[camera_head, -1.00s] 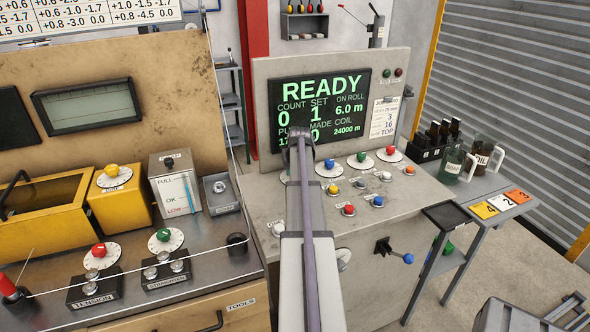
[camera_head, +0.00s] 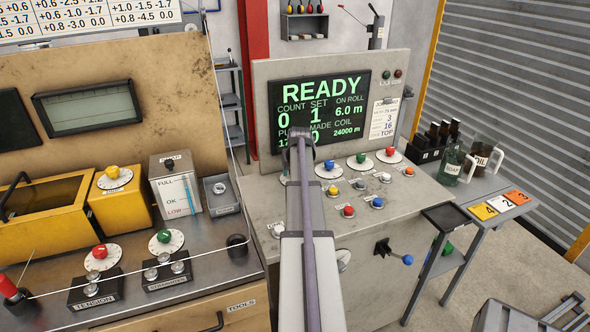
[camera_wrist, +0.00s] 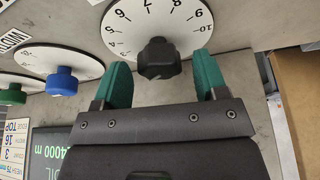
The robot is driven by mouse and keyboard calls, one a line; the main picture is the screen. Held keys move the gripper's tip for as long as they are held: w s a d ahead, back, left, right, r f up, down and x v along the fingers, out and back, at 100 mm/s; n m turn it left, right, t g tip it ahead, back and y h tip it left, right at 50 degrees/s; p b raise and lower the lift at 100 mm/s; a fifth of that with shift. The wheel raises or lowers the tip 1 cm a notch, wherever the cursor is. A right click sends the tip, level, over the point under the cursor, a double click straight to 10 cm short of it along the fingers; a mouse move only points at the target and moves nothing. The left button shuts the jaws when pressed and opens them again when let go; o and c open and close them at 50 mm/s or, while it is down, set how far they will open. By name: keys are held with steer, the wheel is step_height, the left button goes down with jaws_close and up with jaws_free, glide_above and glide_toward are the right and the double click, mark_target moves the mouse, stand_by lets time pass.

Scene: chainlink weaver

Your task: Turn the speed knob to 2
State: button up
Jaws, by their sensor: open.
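A black knob (camera_wrist: 158,60) sits on a white numbered dial (camera_wrist: 150,22) in the wrist view, where the numbers appear upside down. No label saying it is the speed knob is readable, and its pointer setting cannot be made out. My gripper (camera_wrist: 163,75) is open, with one green finger on each side of the knob and gaps showing at both sides. How deep the fingers reach along the knob cannot be told. In the head view my arm covers the gripper and this knob.
A blue knob (camera_wrist: 62,80) and a green knob (camera_wrist: 12,93) stand to the left of the black one in the wrist view. The console screen (camera_head: 320,100) reads READY. Several coloured buttons, including a red one (camera_head: 348,211), lie on the panel in front.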

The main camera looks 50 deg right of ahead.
steer(key=p+v, duration=0.8)
steer(key=v, duration=0.2)
steer(key=shift+a, duration=0.1)
steer(key=s+a+f+n+g+y+b, duration=0.1)
steer(key=a+n, duration=0.1)
steer(key=a, duration=1.7)
steer(key=s+a+f+n+g+y+b, duration=0.1)
steer(key=a+f+n, duration=0.1)
steer(key=a, duration=1.6)
steer(key=s+a+f+n+g+b, duration=0.1)
steer(key=a+n, duration=0.3)
steer(key=a, duration=1.5)
steer(key=shift+s+a+f+y, duration=0.15)
steer(key=shift+a+f+y, duration=0.15)
steer(key=shift+y, duration=0.1)
